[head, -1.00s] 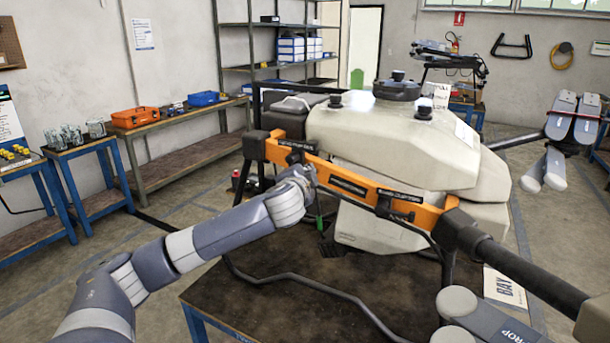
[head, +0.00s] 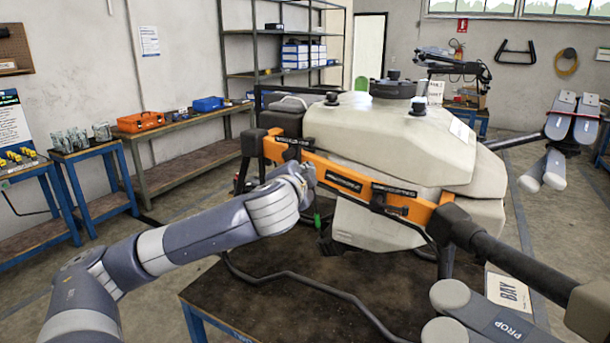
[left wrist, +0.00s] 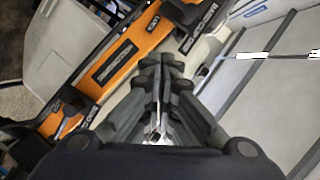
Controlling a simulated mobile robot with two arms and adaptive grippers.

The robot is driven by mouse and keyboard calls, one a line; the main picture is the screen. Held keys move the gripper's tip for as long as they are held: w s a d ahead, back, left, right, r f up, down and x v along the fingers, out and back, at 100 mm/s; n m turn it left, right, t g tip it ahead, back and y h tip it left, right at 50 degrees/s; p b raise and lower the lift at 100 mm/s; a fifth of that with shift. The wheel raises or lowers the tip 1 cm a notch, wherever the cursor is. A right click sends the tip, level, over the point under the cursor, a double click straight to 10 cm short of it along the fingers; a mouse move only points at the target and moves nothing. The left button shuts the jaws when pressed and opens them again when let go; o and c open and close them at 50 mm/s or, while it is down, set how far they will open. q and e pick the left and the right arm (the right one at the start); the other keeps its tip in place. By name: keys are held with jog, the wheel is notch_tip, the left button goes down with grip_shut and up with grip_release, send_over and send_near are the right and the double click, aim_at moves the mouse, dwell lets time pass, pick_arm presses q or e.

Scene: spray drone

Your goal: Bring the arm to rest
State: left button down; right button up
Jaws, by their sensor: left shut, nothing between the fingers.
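My left arm reaches in from the left in the head view. Its gripper (head: 308,178) is in front of the orange frame bar (head: 345,181) of the spray drone; the fingers are mostly hidden behind my wrist. In the left wrist view the gripper (left wrist: 162,62) is shut and empty, its dark fingers together. The orange bar (left wrist: 118,62) with dark labels lies beyond and to the left of the fingertips there. I cannot tell whether the fingers touch it. The drone's pale tank (head: 390,130) rises behind the bar. My right gripper is not in view.
The drone stands on a dark-topped bench (head: 275,290). A black tube loops over the bench front, and folded grey propellers (head: 480,318) stick out at lower right. Side benches with an orange toolbox (head: 140,121) and jars line the left wall. The floor left of the bench is open.

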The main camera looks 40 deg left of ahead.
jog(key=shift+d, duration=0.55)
